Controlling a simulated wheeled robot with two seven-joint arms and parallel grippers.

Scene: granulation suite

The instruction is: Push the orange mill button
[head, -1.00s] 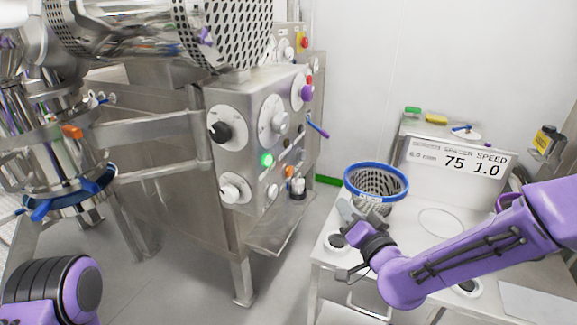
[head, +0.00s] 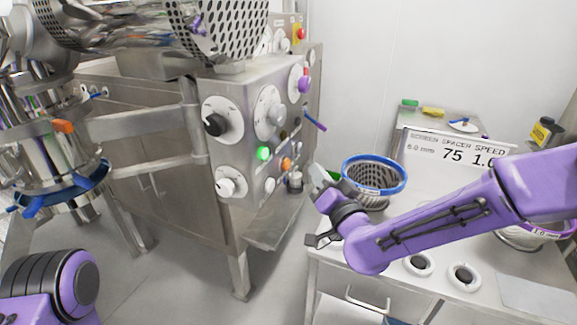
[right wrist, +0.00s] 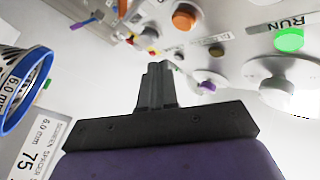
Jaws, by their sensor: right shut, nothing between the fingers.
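The orange mill button (head: 286,163) sits low on the steel machine's control panel, right of the lit green button (head: 264,153). It also shows at the top of the right wrist view (right wrist: 184,17). My right gripper (head: 319,173) is shut and empty, just right of the panel and apart from the orange button. In the right wrist view its closed fingers (right wrist: 158,72) point up toward the panel, below the orange button. My left arm shows at the lower left, but its gripper is out of view.
White knobs (head: 228,182) and a black-centred dial (head: 221,122) surround the buttons. A blue-rimmed screen basket (head: 402,187) stands on the white bench (head: 345,245), close behind my right gripper. A sign (head: 430,146) stands behind my right arm. Floor before the machine is clear.

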